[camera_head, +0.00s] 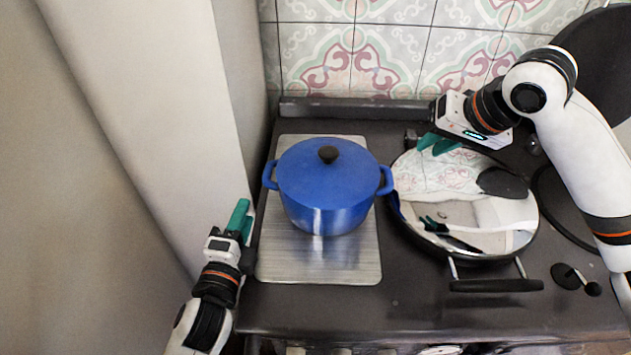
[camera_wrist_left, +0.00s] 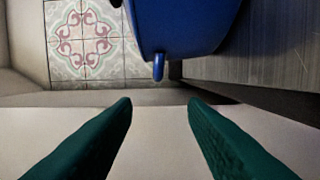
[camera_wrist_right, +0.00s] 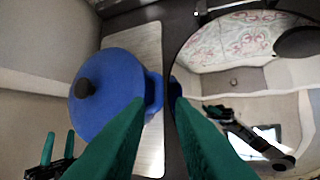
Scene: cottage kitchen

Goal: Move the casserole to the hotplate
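The blue casserole (camera_head: 325,190), with its lid and black knob on, stands upright on a brushed steel rectangular plate (camera_head: 290,265) on the left of the cooker top. Its side handles point left and right. I cannot tell for certain which surface is the hotplate. My left gripper (camera_head: 239,215) is open and empty, left of and in front of the left handle, which shows ahead of its fingers in the left wrist view (camera_wrist_left: 158,66). My right gripper (camera_head: 438,143) is open and empty, behind and right of the right handle, above the mirrored round lid's rear left edge.
A mirrored round lid (camera_head: 465,215) with a black bar handle (camera_head: 495,285) covers the cooker top right of the casserole. A dark round disc (camera_head: 600,60) stands at the far right. A wall panel (camera_head: 150,100) is close on the left; tiles (camera_head: 400,50) rise behind.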

